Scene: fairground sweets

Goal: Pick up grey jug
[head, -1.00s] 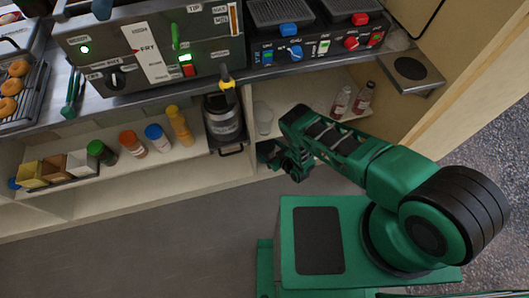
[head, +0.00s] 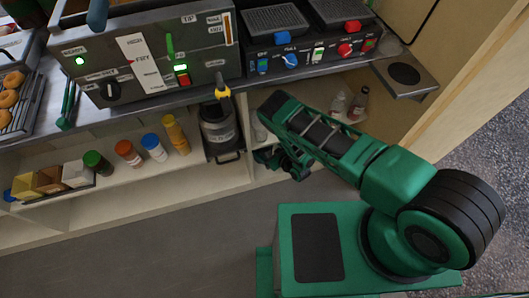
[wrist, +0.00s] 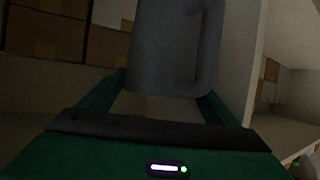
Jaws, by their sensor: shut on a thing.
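The grey jug (wrist: 170,45) fills the top middle of the wrist view, upright, with its handle to the right. Its top is cut off by the picture edge. My gripper (wrist: 162,98) has a finger on each side of the jug's lower body and is shut on it. In the head view my gripper (head: 270,157) is at the front of the lower shelf under the counter. There, only a pale part of the jug (head: 259,130) shows behind my arm.
A dark canister (head: 219,135) stands just left of my gripper. Two bottles (head: 358,104) stand on the shelf behind my arm. A shelf divider (wrist: 241,60) rises close to the jug's right. The counter edge overhangs above; the floor in front is clear.

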